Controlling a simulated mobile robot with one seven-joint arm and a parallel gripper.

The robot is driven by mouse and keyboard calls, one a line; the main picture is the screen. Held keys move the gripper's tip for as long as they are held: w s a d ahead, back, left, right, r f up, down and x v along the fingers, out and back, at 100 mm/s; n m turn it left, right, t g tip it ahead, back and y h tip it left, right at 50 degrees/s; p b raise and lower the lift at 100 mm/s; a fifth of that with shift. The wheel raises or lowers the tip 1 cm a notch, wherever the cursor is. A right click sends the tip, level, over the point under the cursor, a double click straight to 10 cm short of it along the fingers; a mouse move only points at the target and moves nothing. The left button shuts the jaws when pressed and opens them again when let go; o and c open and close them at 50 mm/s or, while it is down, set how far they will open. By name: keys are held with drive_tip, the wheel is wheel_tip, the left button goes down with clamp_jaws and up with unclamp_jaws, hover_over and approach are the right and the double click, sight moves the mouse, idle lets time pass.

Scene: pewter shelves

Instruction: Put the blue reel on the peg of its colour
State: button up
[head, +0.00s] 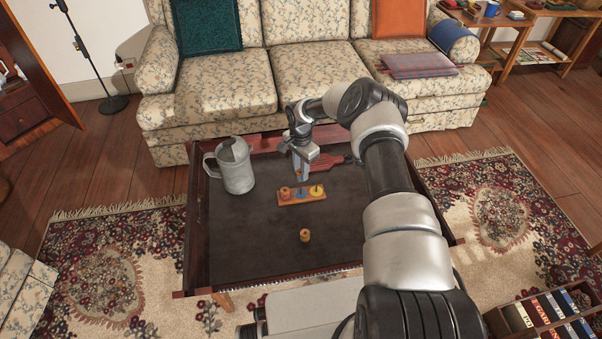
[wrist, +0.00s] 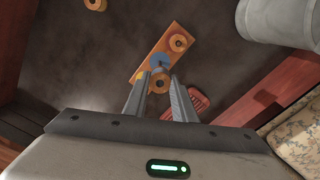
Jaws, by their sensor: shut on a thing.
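The wooden peg board (head: 294,199) lies on the dark table top, with coloured spots along it. A wooden reel sits at its left end (head: 285,193); in the wrist view it is at the upper right of the board (wrist: 179,42). A blue patch (wrist: 158,60) shows near the board's middle. My gripper (head: 300,177) points down above or just behind the board. In the wrist view its fingers (wrist: 159,80) are closed on a small wood-coloured reel (wrist: 160,77). Its colour mark is hard to make out, and the fingers partly cover it. Its height over the board is unclear.
A grey metal pitcher (head: 236,168) stands at the table's left. A loose wooden reel (head: 305,236) stands in front of the board. A red paddle-like object (head: 328,162) lies behind the board. Raised edges frame the table; its front left is clear.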

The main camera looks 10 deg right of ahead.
drive_tip(key=shift+b, duration=0.4)
wheel_tip(320, 180, down, 4)
drive_tip(key=b, duration=0.4)
drive_tip(key=shift+f, duration=0.25)
drive_tip(key=shift+b, duration=0.55)
idle(0.5)
drive_tip(key=shift+f+b, duration=0.6)
drive_tip(key=shift+f, duration=0.9)
idle(0.4)
drive_tip(key=o, duration=1.1)
drive_tip(key=shift+r, duration=0.1)
